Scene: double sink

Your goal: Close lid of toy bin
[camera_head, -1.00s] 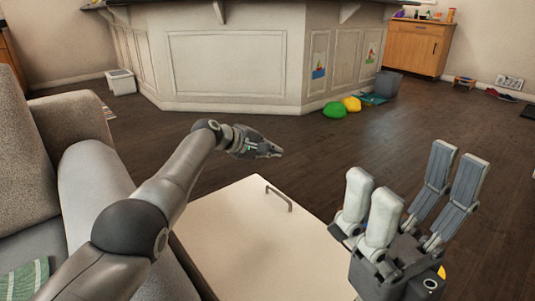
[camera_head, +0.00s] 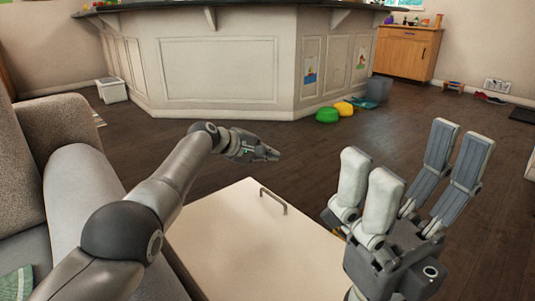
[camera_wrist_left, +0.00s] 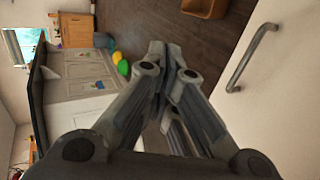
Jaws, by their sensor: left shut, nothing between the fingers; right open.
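A pale cream panel with a metal bar handle, which looks like the toy bin's lid (camera_head: 245,240), lies in the lower middle of the head view. Its handle (camera_head: 273,200) is near its far edge. The lid also shows at the right of the left wrist view (camera_wrist_left: 285,90), with the handle (camera_wrist_left: 250,58). My left gripper (camera_head: 272,154) is shut and empty, beyond the lid's far edge and apart from the handle. Its fingertips meet in the left wrist view (camera_wrist_left: 168,50). My right gripper (camera_head: 412,160) is open and empty, fingers up, right of the lid. The bin's body is hidden.
A grey sofa (camera_head: 75,165) stands close on the left, beside my left arm. A panelled counter (camera_head: 220,70) is at the back. Green (camera_head: 327,115) and yellow (camera_head: 344,109) objects lie on the floor before it.

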